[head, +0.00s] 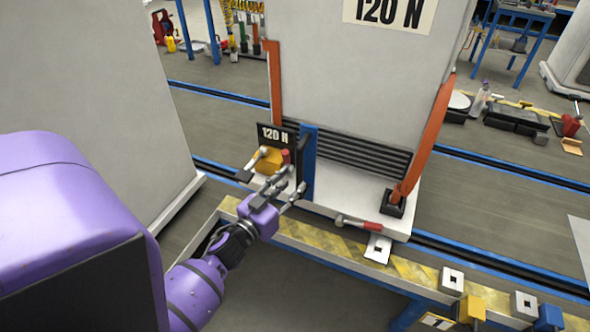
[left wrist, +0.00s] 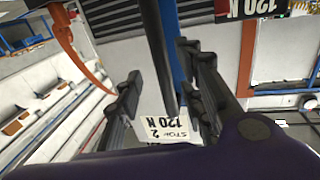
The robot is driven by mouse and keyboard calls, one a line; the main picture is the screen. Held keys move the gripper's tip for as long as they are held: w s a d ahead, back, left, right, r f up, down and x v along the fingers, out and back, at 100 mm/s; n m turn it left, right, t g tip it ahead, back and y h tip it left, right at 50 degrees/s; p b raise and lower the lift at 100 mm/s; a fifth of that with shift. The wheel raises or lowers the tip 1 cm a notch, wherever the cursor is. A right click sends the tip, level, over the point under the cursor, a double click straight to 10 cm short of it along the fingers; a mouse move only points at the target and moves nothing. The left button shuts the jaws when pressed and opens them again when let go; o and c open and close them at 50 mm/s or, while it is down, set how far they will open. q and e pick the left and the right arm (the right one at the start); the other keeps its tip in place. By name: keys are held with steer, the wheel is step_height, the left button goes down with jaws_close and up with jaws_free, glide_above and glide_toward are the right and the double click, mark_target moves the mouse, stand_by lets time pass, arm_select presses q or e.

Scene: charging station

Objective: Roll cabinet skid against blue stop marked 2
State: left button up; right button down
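The tall grey cabinet (head: 365,80) stands on its skid (head: 345,200) between two orange posts, with a "120 N" sign on its face. A blue upright (head: 308,160) rises at the skid's front left. My left gripper (head: 287,187) is beside this upright, fingers spread. In the left wrist view, a dark bar with a blue edge (left wrist: 164,55) runs between the separated fingers; I cannot tell whether they touch it. A white label reading "STOP 2 120 N" (left wrist: 170,131) shows beyond the fingers. The stop itself is not clear in the head view. My right gripper is out of view.
A yellow-striped rail (head: 330,248) runs along the front, with a red-handled lever (head: 358,224) above it. A yellow block (head: 470,308) and a blue block (head: 550,318) sit at lower right. Another large grey cabinet (head: 110,90) stands at left. Floor shows at right.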

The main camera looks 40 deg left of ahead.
mark_target(298, 177)
arm_select(q)
steer(key=w, duration=0.5)
steer(key=shift+w+a, duration=0.2)
jaws_close()
